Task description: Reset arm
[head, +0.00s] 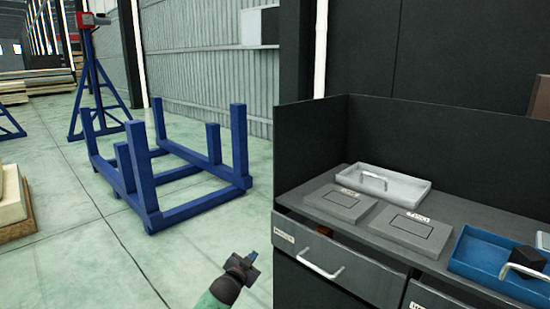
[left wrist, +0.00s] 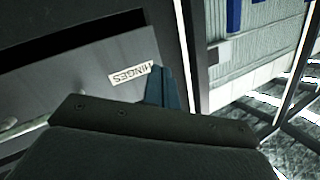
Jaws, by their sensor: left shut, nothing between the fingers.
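My left gripper (head: 249,262) shows low in the middle of the head view, left of the dark cabinet and over the pale floor. It is shut and empty, with its fingers together. In the left wrist view its closed blue-grey fingers (left wrist: 163,88) show in front of the dark cabinet, near a label reading HINGES (left wrist: 130,74). I cannot tell whether they touch the drawer front. My right gripper is in neither view.
The workbench cabinet has a slightly open drawer (head: 335,262), grey pads (head: 411,228), a white tray (head: 410,186) and a blue tray (head: 475,262) holding a black block (head: 528,261). A blue frame (head: 190,209) stands on open floor at left.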

